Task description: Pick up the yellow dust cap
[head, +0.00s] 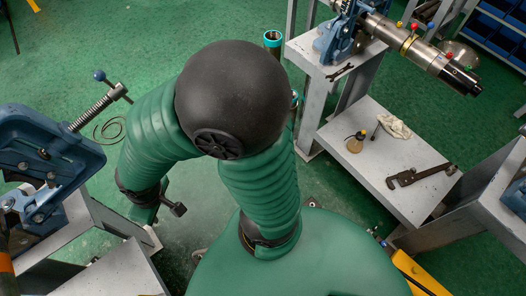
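The pipe lies in a blue vise (340,40) on a grey stand. Neither of my grippers can be made out. A large green padded limb of mine with a black rounded joint fills the middle and hides the floor behind it.
A low grey shelf (375,190) at the right holds a pipe wrench (420,175), a white rag (395,127) and a small container (355,143). A blue vise (45,160) stands on a bench at the left. Green floor (130,45) is open at the upper left.

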